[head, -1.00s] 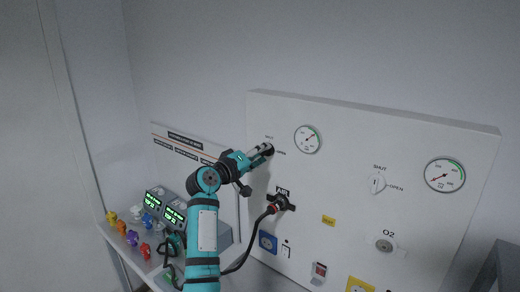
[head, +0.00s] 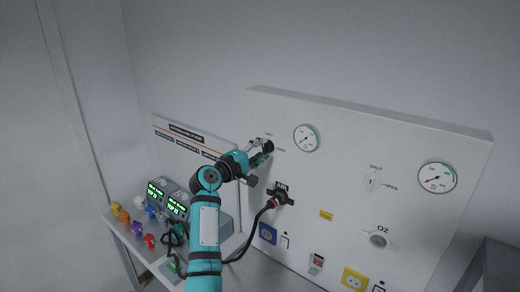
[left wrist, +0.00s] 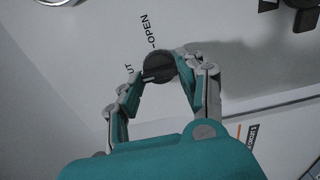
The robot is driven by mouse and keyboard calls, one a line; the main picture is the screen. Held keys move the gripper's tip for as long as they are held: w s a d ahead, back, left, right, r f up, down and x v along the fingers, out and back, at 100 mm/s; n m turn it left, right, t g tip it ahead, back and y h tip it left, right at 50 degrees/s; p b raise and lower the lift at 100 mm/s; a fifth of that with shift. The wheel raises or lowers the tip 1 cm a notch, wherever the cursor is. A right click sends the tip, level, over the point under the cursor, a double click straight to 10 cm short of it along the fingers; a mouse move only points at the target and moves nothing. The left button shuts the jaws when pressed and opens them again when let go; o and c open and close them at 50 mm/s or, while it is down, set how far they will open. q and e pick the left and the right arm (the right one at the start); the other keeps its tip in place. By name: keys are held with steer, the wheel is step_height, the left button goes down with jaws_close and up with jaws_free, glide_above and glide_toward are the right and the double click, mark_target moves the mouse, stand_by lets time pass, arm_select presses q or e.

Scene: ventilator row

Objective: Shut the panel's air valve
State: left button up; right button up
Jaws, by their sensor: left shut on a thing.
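The panel's air valve is a dark round knob (left wrist: 160,66) between the SHUT and OPEN marks, above the AIR label. It also shows in the head view (head: 268,146). My left gripper (head: 263,151) reaches it from the left; in the left wrist view its two fingers (left wrist: 165,80) close on the knob from either side. A pale line on the knob's face points toward the SHUT side, though the fingers partly cover it. The air gauge (head: 306,138) is right of the valve. My right gripper is in neither view.
A dark hose connector (head: 281,197) plugs in at AIR below the gripper. The O2 valve (head: 374,181), O2 gauge (head: 437,177) and O2 outlet (head: 379,240) are at the right. Colored pieces and monitors (head: 157,194) stand on the table at the left.

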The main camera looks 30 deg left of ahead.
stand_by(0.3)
arm_select(q)
steer(key=o, duration=1.2)
steer(key=shift+c, duration=0.2)
steer(key=s+a, duration=0.1)
steer(key=s, duration=1.1)
steer(key=shift+f, duration=0.1)
